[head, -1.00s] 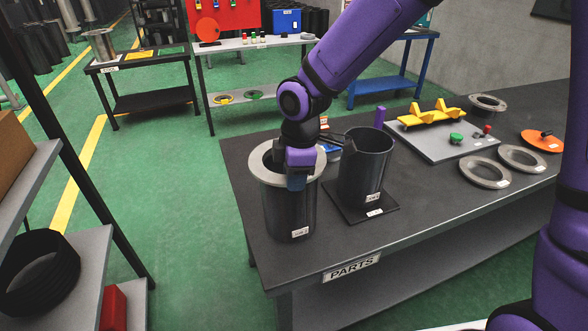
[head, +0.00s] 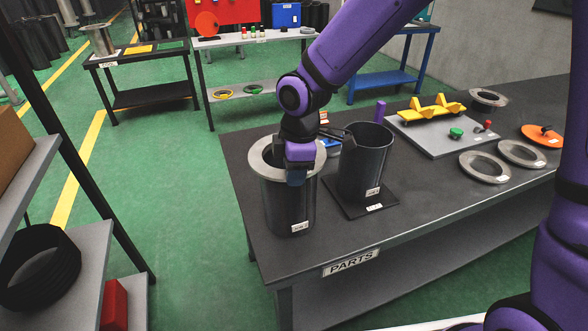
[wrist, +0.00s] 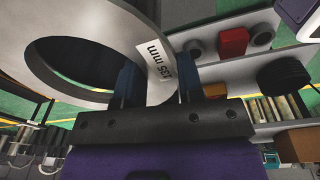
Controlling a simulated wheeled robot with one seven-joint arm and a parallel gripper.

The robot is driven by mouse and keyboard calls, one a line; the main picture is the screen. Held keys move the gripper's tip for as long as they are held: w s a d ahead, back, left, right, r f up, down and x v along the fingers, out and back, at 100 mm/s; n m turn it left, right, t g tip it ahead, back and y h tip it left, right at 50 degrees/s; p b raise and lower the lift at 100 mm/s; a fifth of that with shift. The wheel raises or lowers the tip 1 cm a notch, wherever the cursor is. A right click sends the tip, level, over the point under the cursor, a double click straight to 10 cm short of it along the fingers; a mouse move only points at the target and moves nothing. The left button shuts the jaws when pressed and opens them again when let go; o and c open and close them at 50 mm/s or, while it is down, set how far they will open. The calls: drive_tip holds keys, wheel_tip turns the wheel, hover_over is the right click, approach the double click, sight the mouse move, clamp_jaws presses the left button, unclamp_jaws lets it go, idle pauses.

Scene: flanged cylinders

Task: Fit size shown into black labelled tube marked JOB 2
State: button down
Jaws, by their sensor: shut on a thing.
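A grey flanged ring (head: 262,165) sits level at the mouth of the left black tube (head: 285,208). It also shows in the wrist view (wrist: 100,20), with a white label (wrist: 160,65) that reads "35 mm", possibly cut off at its start. My gripper (head: 297,180) is shut on the ring's near rim; its two blue fingers show beside the label in the wrist view (wrist: 158,82). I cannot tell whether the ring is fully seated. The left tube stands upright with a small label (head: 300,227), too small to read surely. A second open black tube (head: 362,165) stands close on its right.
The second tube stands on a black plate (head: 345,206). Flat grey rings (head: 484,167), an orange disc (head: 541,137) and a grey board (head: 440,144) with yellow cradles lie to the right on the PARTS bench (head: 430,210). A shelf (head: 70,265) stands at left. Green floor is clear between.

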drive_tip(key=shift+f, duration=0.75)
idle(0.8)
drive_tip(key=c, duration=0.7)
unclamp_jaws()
drive_tip(key=shift+o, duration=0.2)
drive_tip(key=shift+s+d+r, duration=0.1)
drive_tip(key=shift+d+r, duration=0.1)
drive_tip(key=shift+r, duration=1.55)
drive_tip(key=shift+d+r, duration=0.15)
drive_tip(key=shift+r, duration=1.6)
